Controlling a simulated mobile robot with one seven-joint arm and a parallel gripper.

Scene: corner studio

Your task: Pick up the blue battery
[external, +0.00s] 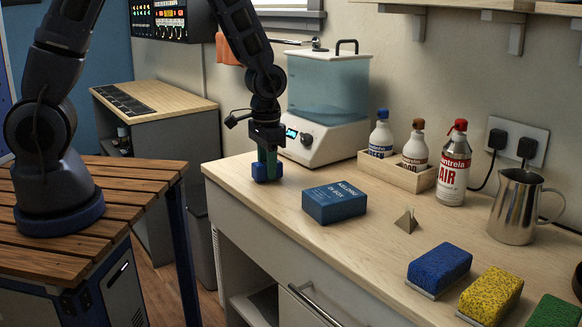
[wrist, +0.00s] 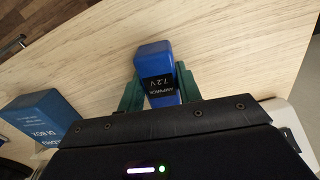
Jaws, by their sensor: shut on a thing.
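The blue battery (wrist: 155,60) is a small blue block with a black label reading 7.2V. In the wrist view it sits between the two green fingers of my gripper (wrist: 160,88), which is shut on it. In the external view my gripper (external: 267,160) points down at the left end of the counter, and the battery (external: 262,172) shows at the fingertips, at or very close to the counter surface. I cannot tell whether it is lifted clear. Part of the battery is hidden by the fingers.
A blue box (external: 334,201) stands right of my gripper on the counter (external: 330,255). A water bath (external: 327,100) stands close behind. Bottles in a wooden tray (external: 397,172), a spray can (external: 453,165), a small pyramid (external: 406,222), a steel jug (external: 515,205) and sponges (external: 440,268) are farther right.

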